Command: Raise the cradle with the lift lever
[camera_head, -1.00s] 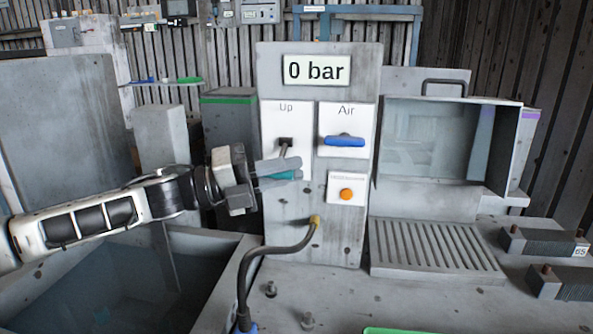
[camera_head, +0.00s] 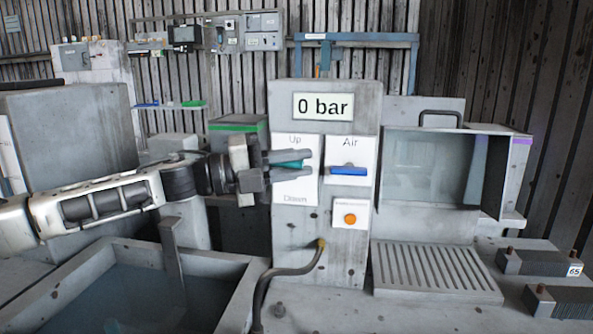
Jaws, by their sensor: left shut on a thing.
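The lift lever's teal handle (camera_head: 289,164) shows on the white plate (camera_head: 296,193) marked "Up" and "Down" on the grey control panel (camera_head: 348,262). My left gripper (camera_head: 291,163) comes in from the left and is shut on this handle, just below the "Up" word. Its fingers hide the lever's shaft and pivot. The grey water tank (camera_head: 60,281) lies at lower left, with an upright grey bar (camera_head: 171,246) at its far side. I cannot clearly make out the cradle. My right gripper is not in view.
The panel also carries a "0 bar" display (camera_head: 323,106), a blue air handle (camera_head: 348,170) and an orange button (camera_head: 350,218). A bent dark hose (camera_head: 284,271) stands in front. A grated tray (camera_head: 434,269) and a windowed box (camera_head: 430,165) are at right.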

